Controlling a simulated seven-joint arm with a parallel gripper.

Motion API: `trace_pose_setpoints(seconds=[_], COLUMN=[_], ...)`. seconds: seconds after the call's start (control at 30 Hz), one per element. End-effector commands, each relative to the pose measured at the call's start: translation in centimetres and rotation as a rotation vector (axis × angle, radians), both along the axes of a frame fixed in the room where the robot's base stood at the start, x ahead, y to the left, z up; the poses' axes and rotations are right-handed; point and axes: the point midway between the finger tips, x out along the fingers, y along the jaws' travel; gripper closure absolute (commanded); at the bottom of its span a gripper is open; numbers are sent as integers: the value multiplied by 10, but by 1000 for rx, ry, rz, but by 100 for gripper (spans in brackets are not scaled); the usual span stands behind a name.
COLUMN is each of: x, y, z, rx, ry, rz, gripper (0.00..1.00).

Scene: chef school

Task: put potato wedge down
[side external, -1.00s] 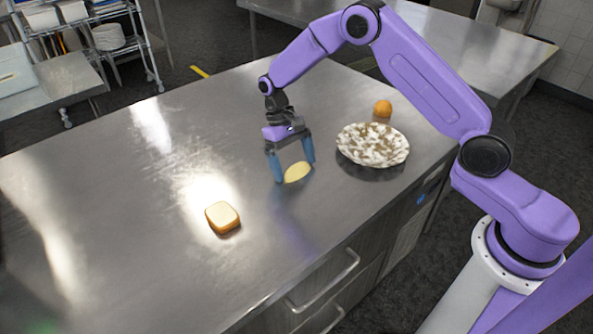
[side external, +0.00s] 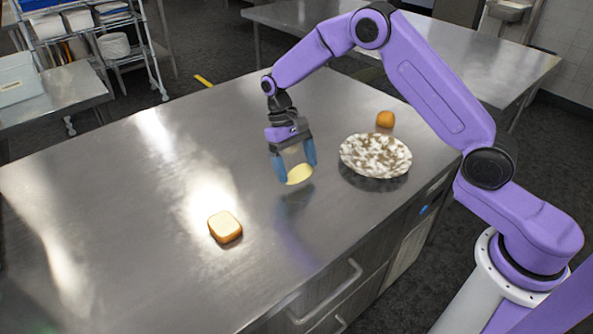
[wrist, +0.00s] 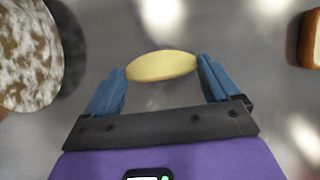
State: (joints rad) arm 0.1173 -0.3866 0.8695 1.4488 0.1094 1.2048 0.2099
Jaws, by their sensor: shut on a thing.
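The pale yellow potato wedge (side external: 300,174) is held between the two blue fingertips of my gripper (side external: 296,170), above the steel counter. A dark shadow or reflection lies on the counter below it, apart from it. In the wrist view the wedge (wrist: 160,66) spans the gap between the fingers of my gripper (wrist: 162,70), one fingertip at each end. My gripper points down and is shut on the wedge.
A mottled white and brown plate (side external: 375,156) is to the right of my gripper, with a small orange-brown item (side external: 385,119) behind it. A bread piece (side external: 225,227) lies to the front left. The steel counter (side external: 130,200) is clear at left.

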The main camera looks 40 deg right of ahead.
Motion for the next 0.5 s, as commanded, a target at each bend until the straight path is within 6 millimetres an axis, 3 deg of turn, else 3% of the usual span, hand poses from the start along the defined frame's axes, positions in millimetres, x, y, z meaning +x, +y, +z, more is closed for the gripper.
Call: trace_pose_setpoints(seconds=[0.37,0.5], x=[-47,-75], y=[-10,-16], z=[62,76], rx=[1,0], ry=[-4,0], rz=[0,-1], gripper=[45,45])
